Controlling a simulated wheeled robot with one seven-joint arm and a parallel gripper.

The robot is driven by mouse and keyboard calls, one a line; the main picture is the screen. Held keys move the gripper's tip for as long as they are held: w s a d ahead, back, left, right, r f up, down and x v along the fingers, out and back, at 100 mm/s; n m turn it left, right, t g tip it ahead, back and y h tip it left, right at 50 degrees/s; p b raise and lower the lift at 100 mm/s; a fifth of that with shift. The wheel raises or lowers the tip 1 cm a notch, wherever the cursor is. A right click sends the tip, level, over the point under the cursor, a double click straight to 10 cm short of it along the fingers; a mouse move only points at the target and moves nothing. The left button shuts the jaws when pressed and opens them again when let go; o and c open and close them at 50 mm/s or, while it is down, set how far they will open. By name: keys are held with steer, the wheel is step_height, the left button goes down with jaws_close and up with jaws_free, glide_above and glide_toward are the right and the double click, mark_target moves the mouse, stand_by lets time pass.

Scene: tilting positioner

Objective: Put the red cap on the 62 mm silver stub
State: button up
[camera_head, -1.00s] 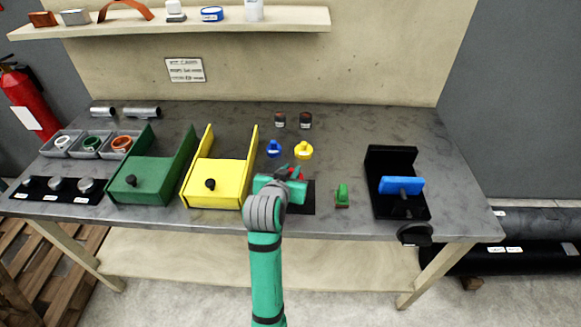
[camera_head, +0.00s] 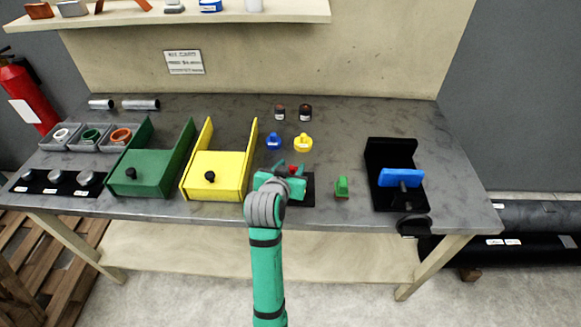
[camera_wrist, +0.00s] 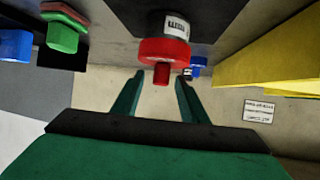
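The red cap (camera_head: 293,168) shows just past my gripper (camera_head: 288,168), by a black mat on the bench. In the wrist view the red cap (camera_wrist: 165,52) has a wide round rim and a short knob pointing toward my gripper (camera_wrist: 160,80). A white label on a dark surface is beside it. My gripper is open, with the knob in line between the two fingertips; whether they touch it I cannot tell. Several silver round pieces stand in a black labelled strip (camera_head: 42,188) at the far left, including a silver stub (camera_head: 86,177). Their labels are too small to read.
A yellow tray (camera_head: 217,185) and a green tray (camera_head: 140,180) stand left of my gripper. Blue (camera_head: 274,140) and yellow (camera_head: 303,141) pieces stand behind.

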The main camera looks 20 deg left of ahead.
steer(key=a+v, duration=0.1)
steer(key=v, duration=0.9)
steer(key=shift+s+d+r, duration=0.2)
steer(key=shift+s+d, duration=0.15)
steer(key=shift+d, duration=0.15)
steer(key=shift+a, duration=0.1)
